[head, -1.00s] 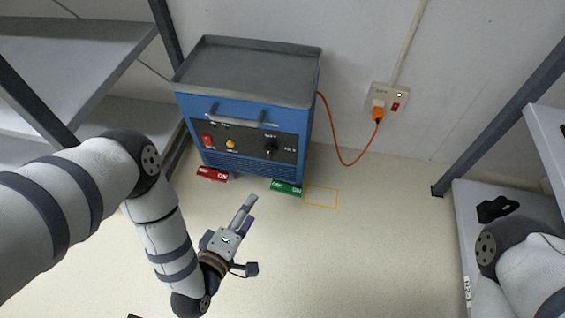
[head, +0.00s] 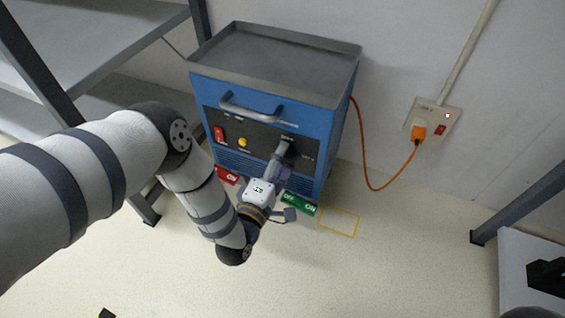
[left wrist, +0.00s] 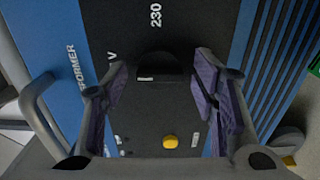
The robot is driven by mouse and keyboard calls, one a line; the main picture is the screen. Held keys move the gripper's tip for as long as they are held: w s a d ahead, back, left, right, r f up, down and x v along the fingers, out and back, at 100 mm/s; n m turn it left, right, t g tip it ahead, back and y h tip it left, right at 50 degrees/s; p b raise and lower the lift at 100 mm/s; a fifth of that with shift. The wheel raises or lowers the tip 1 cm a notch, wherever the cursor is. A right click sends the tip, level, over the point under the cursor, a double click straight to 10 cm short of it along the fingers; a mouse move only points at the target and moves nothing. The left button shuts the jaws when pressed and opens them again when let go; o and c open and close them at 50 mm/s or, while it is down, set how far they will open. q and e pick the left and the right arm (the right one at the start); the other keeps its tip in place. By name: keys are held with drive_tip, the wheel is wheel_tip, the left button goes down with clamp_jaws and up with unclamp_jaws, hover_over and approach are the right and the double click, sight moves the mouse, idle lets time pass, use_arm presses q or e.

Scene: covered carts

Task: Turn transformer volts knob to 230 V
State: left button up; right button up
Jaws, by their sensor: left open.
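The blue transformer (head: 330,120) stands on the floor by the wall, with a dark control panel on its front. Its black volts knob (left wrist: 157,68) shows in the left wrist view with a short white mark on it, and a "230" label (left wrist: 156,15) is printed near it. My left gripper (head: 281,155) is at the panel in the head view and partly hides the knob. In the left wrist view its purple-padded fingers are open, one on each side of the knob. Whether they touch it I cannot tell. My right gripper is not in view.
The panel also has a yellow button (head: 242,142) and a red switch (head: 219,134). A handle (head: 258,110) juts out above the panel. An orange cord runs to the wall outlet (head: 433,118). Shelves stand left and right.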

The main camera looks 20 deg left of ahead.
use_arm(q)
drive_tip(key=shift+w, duration=0.1)
drive_tip(key=c, duration=1.1)
drive_tip(key=shift+c, duration=0.2)
